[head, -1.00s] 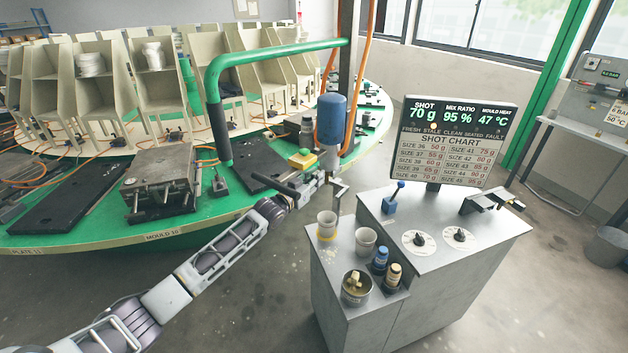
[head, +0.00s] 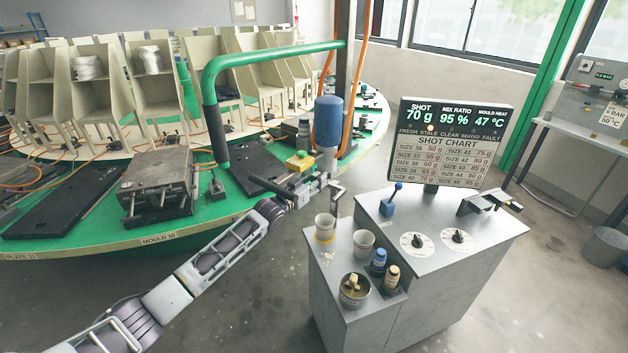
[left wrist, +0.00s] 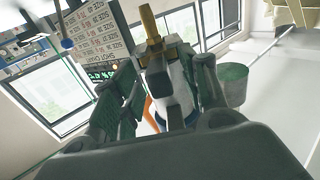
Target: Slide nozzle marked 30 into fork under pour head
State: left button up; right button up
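The pour head (head: 328,122) is a blue cylinder with a grey lower part, hanging beside the orange hoses. A grey bent bracket (head: 338,196) shows below it; I cannot make out the fork clearly. My left gripper (head: 322,181) is just under the pour head, at its left side. In the left wrist view, its two fingers (left wrist: 160,100) are closed around a pale and dark nozzle (left wrist: 176,72) with a brass tip (left wrist: 149,25). The mark on the nozzle cannot be read. Whether the nozzle touches the fork is hidden. My right gripper is not in view.
A grey console (head: 440,235) stands right of the pour head, with cups (head: 363,243), bottles and a tin (head: 354,290) on its lower shelf. A display (head: 450,145) rises behind it. The green carousel (head: 100,243) with a mould (head: 158,185) lies left, under my arm.

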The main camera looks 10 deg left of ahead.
pick_arm(q)
jog(key=shift+s+f, duration=0.1)
jog(key=shift+s, duration=0.05)
jog(key=shift+s+a, duration=0.35)
jog(key=shift+s, duration=0.25)
jog(key=v, duration=1)
jog(key=shift+s, duration=0.15)
dwell(0.4)
jog(key=shift+m, duration=0.3)
dwell(0.7)
